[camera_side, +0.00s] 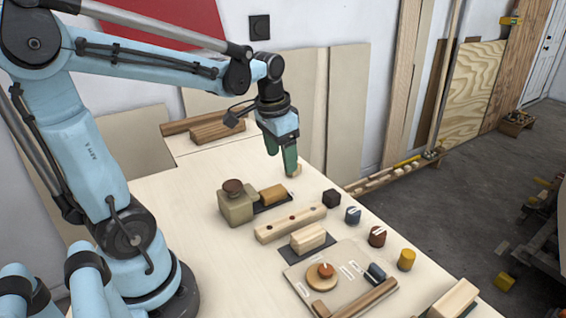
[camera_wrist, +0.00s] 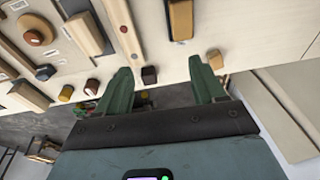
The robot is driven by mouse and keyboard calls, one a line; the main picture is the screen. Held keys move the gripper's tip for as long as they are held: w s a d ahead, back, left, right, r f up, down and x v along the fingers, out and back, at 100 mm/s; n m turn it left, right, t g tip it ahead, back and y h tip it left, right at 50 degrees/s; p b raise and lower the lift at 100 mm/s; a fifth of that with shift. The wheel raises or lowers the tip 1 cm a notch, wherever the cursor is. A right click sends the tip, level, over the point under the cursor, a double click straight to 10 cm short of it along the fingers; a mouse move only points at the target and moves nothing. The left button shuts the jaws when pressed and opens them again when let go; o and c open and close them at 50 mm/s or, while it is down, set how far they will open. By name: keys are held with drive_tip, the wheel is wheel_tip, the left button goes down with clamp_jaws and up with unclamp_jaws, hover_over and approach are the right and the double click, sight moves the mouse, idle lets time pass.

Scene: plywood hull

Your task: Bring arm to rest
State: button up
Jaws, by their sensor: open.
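My gripper (camera_side: 281,152) is above the far part of the pale table (camera_side: 180,207), pointing down, with green fingers. In the wrist view my gripper (camera_wrist: 163,72) has its two fingers wide apart, with nothing held between them. A small tan block (camera_side: 297,170) stands right by the fingertips in the side view. It also shows in the wrist view (camera_wrist: 215,60), beside the right finger and partly hidden by it. I cannot tell whether the finger touches it. A black cube (camera_side: 331,198) shows in the gap between the fingers in the wrist view (camera_wrist: 149,75), farther off on the table.
Several coloured cylinders line the right edge. A board with parts (camera_side: 335,262) lies in front. The table's left middle is clear.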

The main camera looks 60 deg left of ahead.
drive_tip(key=s+d+t, duration=0.3)
drive_tip(key=d+t, duration=0.2)
drive_tip(key=d, duration=0.5)
drive_tip(key=shift+s+d+f+h, duration=0.15)
drive_tip(key=shift+s+d+h, duration=0.05)
drive_tip(key=shift+s+h, duration=0.15)
idle(0.7)
drive_tip(key=g, duration=0.7)
approach(271, 191)
drive_tip(key=shift+f, duration=4.75)
